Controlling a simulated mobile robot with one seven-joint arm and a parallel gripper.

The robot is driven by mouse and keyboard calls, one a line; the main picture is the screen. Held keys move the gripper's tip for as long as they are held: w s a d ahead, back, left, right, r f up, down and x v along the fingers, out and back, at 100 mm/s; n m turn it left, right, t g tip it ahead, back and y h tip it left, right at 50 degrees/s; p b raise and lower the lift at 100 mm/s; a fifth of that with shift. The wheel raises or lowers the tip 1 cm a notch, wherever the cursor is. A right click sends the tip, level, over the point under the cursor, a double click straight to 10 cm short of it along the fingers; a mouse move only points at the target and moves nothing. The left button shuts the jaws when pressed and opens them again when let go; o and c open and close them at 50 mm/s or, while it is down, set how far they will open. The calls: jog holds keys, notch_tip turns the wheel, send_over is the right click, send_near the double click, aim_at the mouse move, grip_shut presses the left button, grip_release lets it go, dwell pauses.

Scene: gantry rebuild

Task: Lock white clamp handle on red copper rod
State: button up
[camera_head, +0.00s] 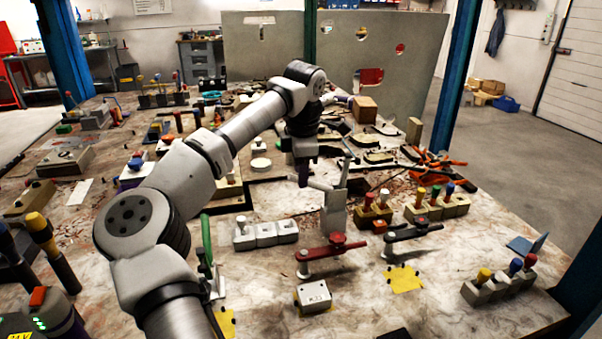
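A pale grey-white upright clamp-like block (335,212) stands on the table near the centre, with a slanted bar and a narrow upright piece at its top. My arm reaches over from the lower left, and its wrist points down just left of this block. My gripper (303,178) is small and dark here; its fingers cannot be made out, nor whether it touches the slanted bar. A clamp with a red handle (332,245) lies in front of the block, and a similar dark one with a red knob (412,232) is to its right. I cannot pick out a red copper rod for certain.
A white three-part block (265,235) is left of the clamp. Blocks with coloured knobs (437,205) stand to the right, and another such block (500,284) is near the right edge. A white box (314,297) is in front. The front right tabletop is fairly clear.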

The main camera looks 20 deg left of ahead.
jog(key=shift+w+f, duration=0.15)
jog(key=shift+f, duration=0.8)
jog(key=shift+c, duration=0.2)
grip_shut()
